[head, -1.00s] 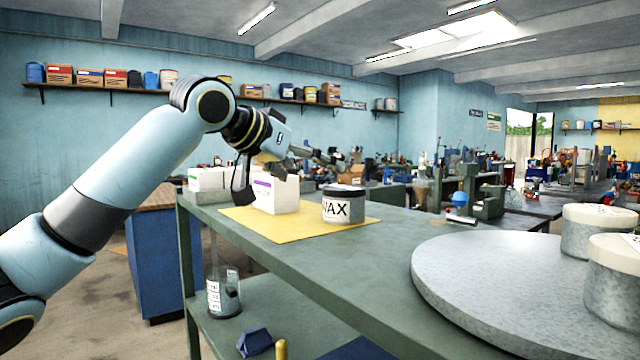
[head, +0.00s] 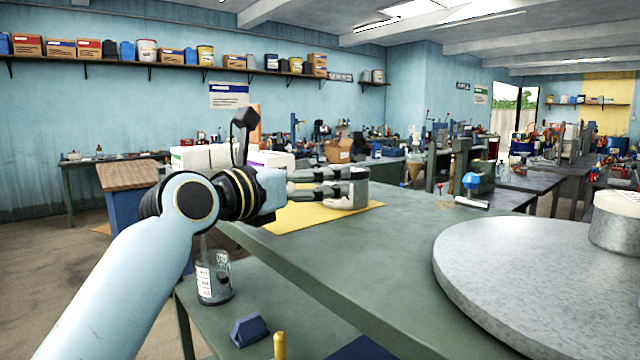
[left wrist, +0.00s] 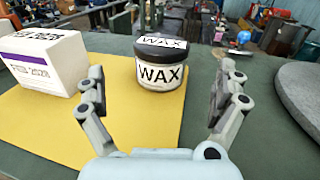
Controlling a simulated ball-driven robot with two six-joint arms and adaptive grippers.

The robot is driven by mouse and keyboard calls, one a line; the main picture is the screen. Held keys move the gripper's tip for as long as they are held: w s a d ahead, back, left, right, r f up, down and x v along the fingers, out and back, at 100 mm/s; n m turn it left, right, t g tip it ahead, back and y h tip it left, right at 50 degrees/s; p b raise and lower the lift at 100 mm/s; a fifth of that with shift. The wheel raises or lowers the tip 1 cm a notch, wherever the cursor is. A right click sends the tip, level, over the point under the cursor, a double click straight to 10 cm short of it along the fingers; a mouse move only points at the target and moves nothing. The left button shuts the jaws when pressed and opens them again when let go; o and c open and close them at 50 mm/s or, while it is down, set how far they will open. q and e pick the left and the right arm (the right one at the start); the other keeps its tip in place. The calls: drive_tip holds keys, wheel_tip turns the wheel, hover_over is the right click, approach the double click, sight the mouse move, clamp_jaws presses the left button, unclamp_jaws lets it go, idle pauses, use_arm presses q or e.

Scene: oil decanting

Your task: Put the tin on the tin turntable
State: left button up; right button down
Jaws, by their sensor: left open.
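The tin is a squat grey-white can with a black lid and a WAX label (left wrist: 160,75), standing upright on a yellow mat (left wrist: 75,135). My left gripper (head: 362,184) is open and level above the mat. In the left wrist view its fingers (left wrist: 160,80) stand wide apart, with the tin ahead between them and a gap on both sides. The turntable is a large round grey disc (head: 530,280) on the bench at the right. My right gripper is not in view.
A white box with a purple stripe (left wrist: 45,62) stands left of the tin. A white-lidded tin (head: 615,225) stands on the disc's right side. The green bench top (head: 390,240) is clear between mat and disc. A glass jar (head: 213,280) stands on the lower shelf.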

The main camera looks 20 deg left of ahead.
sight(357, 199)
use_arm(q)
drive_tip(key=x, duration=0.5)
drive_tip(key=shift+s+d+f, duration=0.1)
drive_tip(key=shift+s+d, duration=0.05)
drive_tip(key=shift+d, duration=0.05)
drive_tip(key=shift+w+d+f, duration=0.1)
drive_tip(key=shift+w+d, duration=0.15)
drive_tip(key=shift+w, duration=0.4)
drive_tip(key=x, duration=0.4)
drive_tip(key=shift+w+f+p, duration=0.2)
drive_tip(key=shift+f+p, duration=0.15)
drive_tip(key=shift+p, duration=0.05)
drive_tip(key=shift+s, duration=0.1)
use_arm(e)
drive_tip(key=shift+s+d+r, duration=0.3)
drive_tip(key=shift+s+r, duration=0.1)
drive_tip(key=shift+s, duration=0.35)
use_arm(q)
drive_tip(key=shift+c, duration=0.3)
drive_tip(key=shift+r, duration=0.1)
drive_tip(key=c, duration=1.4)
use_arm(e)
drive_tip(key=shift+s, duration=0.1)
use_arm(q)
drive_tip(key=shift+r, duration=0.15)
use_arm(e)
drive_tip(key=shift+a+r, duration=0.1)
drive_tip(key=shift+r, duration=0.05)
